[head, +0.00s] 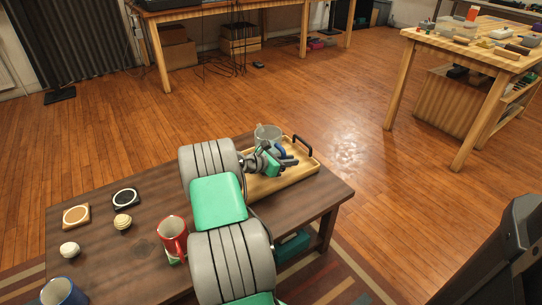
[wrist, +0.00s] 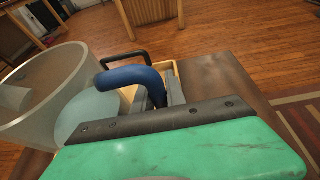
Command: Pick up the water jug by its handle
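The water jug is a clear, see-through vessel (head: 266,132) with a blue handle (head: 280,149). It stands at the far left part of a wooden tray (head: 300,177) on the low dark table. In the wrist view the jug's round clear body (wrist: 40,95) fills the left side, and its thick blue handle (wrist: 130,76) curves right and down toward my fingers. My gripper (head: 289,160) is at the handle, to the right of the jug body. The handle's lower part is hidden by the fingers and gripper body, so whether they grip it is unclear.
The tray has dark end handles (head: 303,146). A red mug (head: 172,236), a blue mug (head: 62,292), two small round objects and coasters (head: 126,198) are on the table's left side. Open floor lies beyond the table. A cluttered wooden workbench (head: 470,46) stands at right.

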